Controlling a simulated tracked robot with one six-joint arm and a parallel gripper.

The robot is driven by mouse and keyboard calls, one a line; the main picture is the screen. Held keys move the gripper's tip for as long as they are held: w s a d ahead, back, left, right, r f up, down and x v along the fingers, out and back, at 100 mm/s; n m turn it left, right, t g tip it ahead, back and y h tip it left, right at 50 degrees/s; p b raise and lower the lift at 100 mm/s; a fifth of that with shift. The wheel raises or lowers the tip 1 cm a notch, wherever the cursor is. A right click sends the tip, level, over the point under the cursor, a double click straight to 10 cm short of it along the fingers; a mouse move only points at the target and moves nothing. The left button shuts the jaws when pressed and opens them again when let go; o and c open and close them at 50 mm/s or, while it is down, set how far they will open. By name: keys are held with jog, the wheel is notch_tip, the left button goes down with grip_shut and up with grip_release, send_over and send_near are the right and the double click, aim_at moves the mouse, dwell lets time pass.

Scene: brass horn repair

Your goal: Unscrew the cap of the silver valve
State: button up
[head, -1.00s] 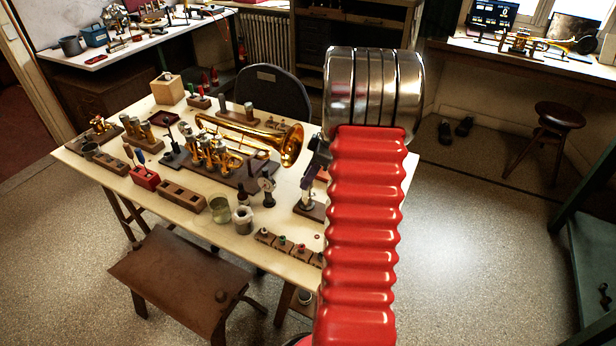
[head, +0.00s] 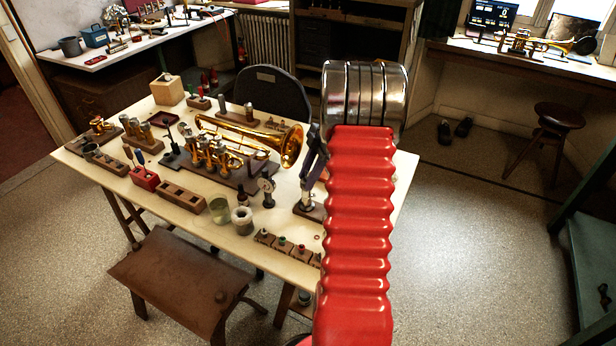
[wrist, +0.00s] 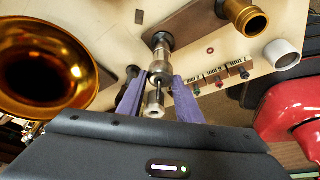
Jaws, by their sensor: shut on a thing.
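The silver valve (head: 306,199) stands upright on a small brown block (head: 316,213) at the right part of the workbench. It also shows in the wrist view (wrist: 160,52), rising between my fingers. My gripper (wrist: 159,82) has purple fingers on either side of the valve's upper end and is shut on it, at the cap. A bright silver top piece (wrist: 154,102) sticks out toward the camera between the fingers. In the head view my gripper (head: 312,172) is above the valve, partly hidden by my red arm. The thread under the cap cannot be made out.
A brass horn (head: 285,148) lies left of the valve; its bell (wrist: 42,70) is close to my gripper in the wrist view.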

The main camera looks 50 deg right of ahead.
dwell(0.3)
jog(key=n+g, duration=0.1)
jog(key=n, duration=0.3)
jog(key=shift+w+n+g+y, duration=0.15)
jog(key=shift+n+g+y, duration=0.15)
jog(key=shift+g, duration=0.1)
jog(key=shift+n, duration=0.4)
jog(key=n+g, duration=0.2)
jog(key=n, duration=0.3)
jog(key=shift+w, duration=0.1)
jog(key=o, duration=1.3)
jog(key=shift+c, duration=0.2)
jog(key=shift+r, duration=0.1)
